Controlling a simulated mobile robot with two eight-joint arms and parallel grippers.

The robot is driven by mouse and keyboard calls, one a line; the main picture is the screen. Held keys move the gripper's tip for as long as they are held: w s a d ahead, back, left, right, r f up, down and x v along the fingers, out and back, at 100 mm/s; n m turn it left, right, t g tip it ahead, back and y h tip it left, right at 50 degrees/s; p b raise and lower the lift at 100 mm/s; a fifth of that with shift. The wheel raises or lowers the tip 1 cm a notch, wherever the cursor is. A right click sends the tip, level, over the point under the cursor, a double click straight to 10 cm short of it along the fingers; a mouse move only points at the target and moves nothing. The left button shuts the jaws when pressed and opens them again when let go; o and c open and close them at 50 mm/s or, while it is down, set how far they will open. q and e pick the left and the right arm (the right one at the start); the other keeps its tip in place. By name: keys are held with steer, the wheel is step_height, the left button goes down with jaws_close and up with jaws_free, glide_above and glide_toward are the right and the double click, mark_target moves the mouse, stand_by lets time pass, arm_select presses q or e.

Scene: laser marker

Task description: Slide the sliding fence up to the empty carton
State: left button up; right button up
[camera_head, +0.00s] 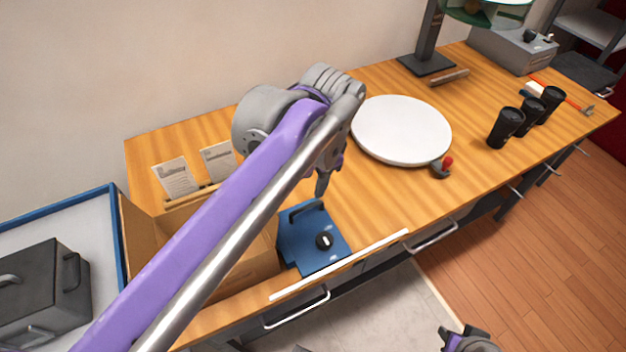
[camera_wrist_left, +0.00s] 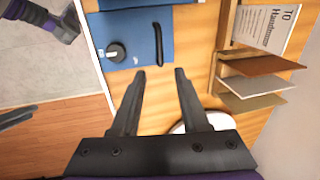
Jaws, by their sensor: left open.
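The sliding fence (camera_head: 335,256) is a blue plate with a round black knob and a dark upright handle, lying near the table's front edge. It also shows in the left wrist view (camera_wrist_left: 138,24). The open cardboard carton (camera_head: 262,262) stands left of it, partly hidden behind my left arm; I cannot tell whether they touch. My left gripper (camera_head: 322,188) is open above the table, just behind the fence's handle. In the left wrist view nothing is between its fingers (camera_wrist_left: 168,76), and the handle is just beyond the fingertips. My right gripper (camera_head: 468,340) is low at the bottom edge, partly cut off.
A white strip (camera_head: 340,265) runs along the front edge. A white round disc (camera_head: 402,129) and a red-topped item (camera_head: 443,168) are to the right. Black cups (camera_head: 506,127) stand further right. Cards (camera_head: 176,178) stand behind the carton. A blue-rimmed tray (camera_head: 62,203) is at left.

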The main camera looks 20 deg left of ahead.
arm_select(q)
steer(key=n, duration=0.3)
steer(key=n+g+h, duration=0.3)
steer(key=n+h, duration=0.1)
steer(key=n, duration=2.9)
glide_above(303, 226)
steer(key=w, duration=0.3)
steer(key=f, duration=1)
steer(key=shift+w+a+f+b, duration=0.2)
steer(key=shift+a+f+b, duration=0.15)
jaws_close()
